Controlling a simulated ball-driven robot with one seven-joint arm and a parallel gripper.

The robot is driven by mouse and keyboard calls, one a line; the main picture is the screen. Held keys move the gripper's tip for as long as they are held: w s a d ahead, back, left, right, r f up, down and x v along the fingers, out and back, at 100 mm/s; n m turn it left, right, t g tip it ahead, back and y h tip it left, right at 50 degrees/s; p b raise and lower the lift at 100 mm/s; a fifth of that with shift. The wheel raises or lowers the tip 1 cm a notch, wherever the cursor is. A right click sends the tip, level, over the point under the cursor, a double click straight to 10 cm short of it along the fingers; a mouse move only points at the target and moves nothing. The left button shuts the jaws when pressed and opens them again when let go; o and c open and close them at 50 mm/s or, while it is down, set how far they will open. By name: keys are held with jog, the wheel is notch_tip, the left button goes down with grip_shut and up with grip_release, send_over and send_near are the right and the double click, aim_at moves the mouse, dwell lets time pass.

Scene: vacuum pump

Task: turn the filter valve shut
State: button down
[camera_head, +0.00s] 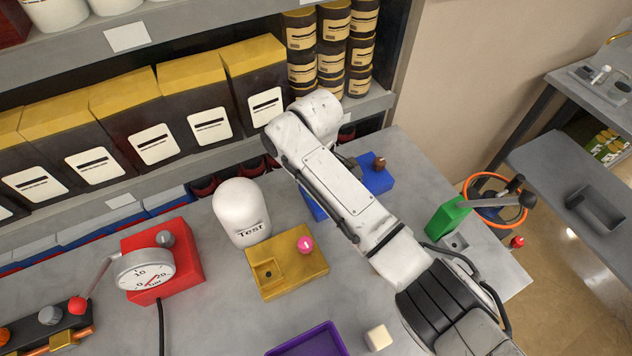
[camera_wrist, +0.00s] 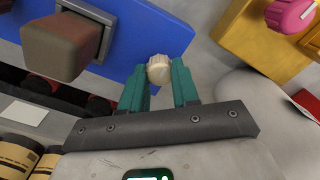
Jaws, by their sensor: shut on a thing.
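A blue block (camera_head: 376,178) stands on the bench, partly hidden behind my arm; it also shows in the wrist view (camera_wrist: 118,25). A cream ribbed knob (camera_wrist: 159,69) sits at the blue block's edge in the wrist view. No label shows whether this knob is the filter valve. My gripper (camera_wrist: 160,74) has its teal fingers on either side of the knob and is shut on it. In the head view my arm hides the knob and the fingers. A brown knob (camera_head: 380,163) stands on the same block; it is large in the wrist view (camera_wrist: 62,42).
A gold box (camera_head: 290,282) with a pink knob (camera_head: 305,244) and a white dome (camera_head: 241,212) marked "Test" stand beside the arm. A red gauge box (camera_head: 180,243) is at left. A green block (camera_head: 448,215) with a lever stands right. Shelves with dark boxes (camera_head: 200,95) rise behind.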

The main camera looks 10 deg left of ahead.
jog(key=c, duration=0.8)
grip_release()
jog(key=shift+r, duration=0.1)
notch_tip(320, 180, up, 11)
jog(key=shift+f, duration=0.15)
